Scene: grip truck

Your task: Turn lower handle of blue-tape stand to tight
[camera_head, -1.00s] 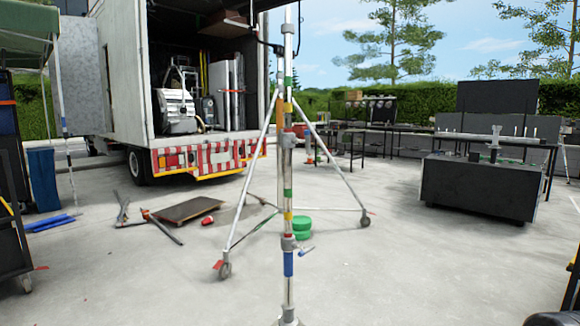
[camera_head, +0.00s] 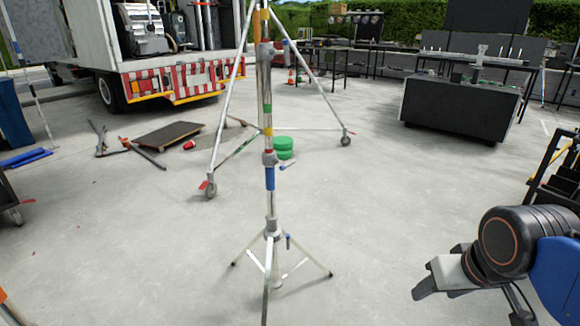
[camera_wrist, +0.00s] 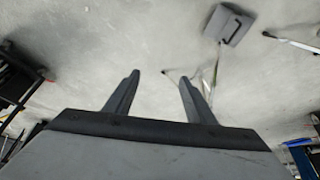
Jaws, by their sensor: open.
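The blue-tape stand (camera_head: 270,178) stands upright in the middle of the head view, with blue tape on its pole and splayed legs on the concrete. Its lower handle (camera_head: 288,241) is a small blue-tipped lever at the collar just above the legs. A second handle (camera_head: 289,165) sits higher, beside the blue tape. My gripper (camera_head: 424,281) is at the lower right, well apart from the stand. In the wrist view, my gripper (camera_wrist: 160,78) has its two fingers spread with only floor between them. I cannot tell how tight the lower handle is.
A taller wheeled stand (camera_head: 224,115) is close behind the pole. A flat dolly (camera_head: 168,133) and loose bars lie to the left. Green discs (camera_head: 284,147) are behind the stand. A black cabinet (camera_head: 462,108) stands at right. The floor around the stand's legs is clear.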

